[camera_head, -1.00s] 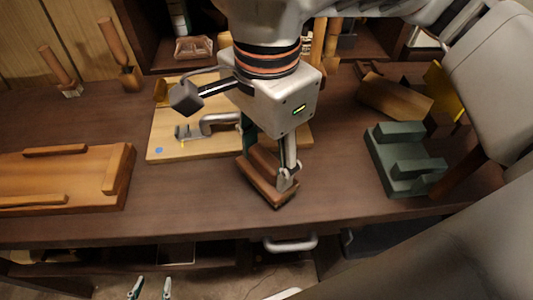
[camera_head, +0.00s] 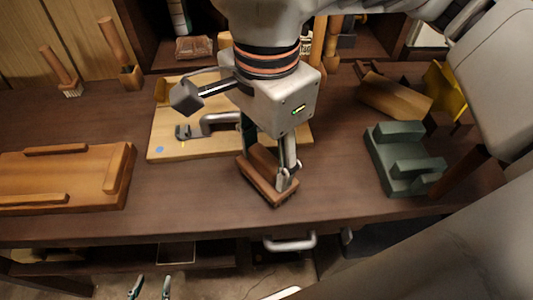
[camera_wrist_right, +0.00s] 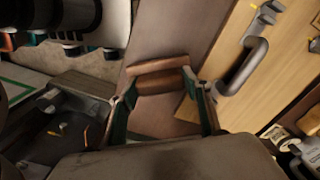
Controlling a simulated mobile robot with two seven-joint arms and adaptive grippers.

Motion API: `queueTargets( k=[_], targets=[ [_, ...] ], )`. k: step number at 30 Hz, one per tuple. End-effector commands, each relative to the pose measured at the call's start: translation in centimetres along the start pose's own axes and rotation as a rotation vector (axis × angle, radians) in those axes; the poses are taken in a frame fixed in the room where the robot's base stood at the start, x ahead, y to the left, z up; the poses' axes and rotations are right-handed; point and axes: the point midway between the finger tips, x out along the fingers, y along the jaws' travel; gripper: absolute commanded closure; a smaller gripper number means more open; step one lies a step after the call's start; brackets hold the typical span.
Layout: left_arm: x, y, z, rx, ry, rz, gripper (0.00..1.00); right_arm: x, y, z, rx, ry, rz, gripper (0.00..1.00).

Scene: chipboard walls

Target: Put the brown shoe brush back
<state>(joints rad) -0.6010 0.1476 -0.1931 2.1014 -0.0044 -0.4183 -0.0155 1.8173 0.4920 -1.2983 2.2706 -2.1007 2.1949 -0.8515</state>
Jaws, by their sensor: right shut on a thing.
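The brown shoe brush (camera_head: 262,184) is a wooden block held at the near middle of the dark workbench, beside the pale board. My right gripper (camera_head: 272,162) points down and is shut on it. In the right wrist view the brush (camera_wrist_right: 158,76) sits between the two fingers (camera_wrist_right: 160,110). I cannot tell whether its underside touches the bench top. My left gripper (camera_head: 150,288) shows only its two fingertips at the bottom edge of the head view, apart and with nothing between them, below the bench front.
The dark bench (camera_head: 200,205) carries a pale board (camera_head: 165,138) with a metal clamp, an orange-brown wooden tray (camera_head: 125,180) at left, and a green block fixture (camera_head: 398,160) at right. Upright wooden-handled brushes (camera_head: 110,45) stand at the back left. The near middle strip is clear.

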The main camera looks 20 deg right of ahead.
Motion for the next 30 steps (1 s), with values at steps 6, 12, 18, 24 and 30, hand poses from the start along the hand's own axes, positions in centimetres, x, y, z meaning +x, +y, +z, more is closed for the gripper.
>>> queueTargets(
  k=[6,12,18,24,30],
  targets=[
    [0.0,0.2,0.6,-0.002,-0.009,0.003,0.60,0.5,0.0,0.0,0.000,0.000,0.001,0.69],
    [0.0,0.3,1.0,-0.003,-0.014,0.004,0.60,0.9,0.0,0.0,0.000,0.001,0.001,0.69],
    [0.1,0.4,1.3,-0.005,-0.019,0.006,0.60,1.4,0.0,0.0,-0.001,0.000,0.001,0.69],
    [0.1,0.5,1.4,-0.006,-0.020,0.006,0.60,1.6,0.0,0.0,0.000,0.000,0.000,0.39],
    [0.2,0.4,1.3,-0.006,-0.018,0.005,0.60,1.6,0.0,0.0,0.000,0.000,0.000,0.32]
  ],
)
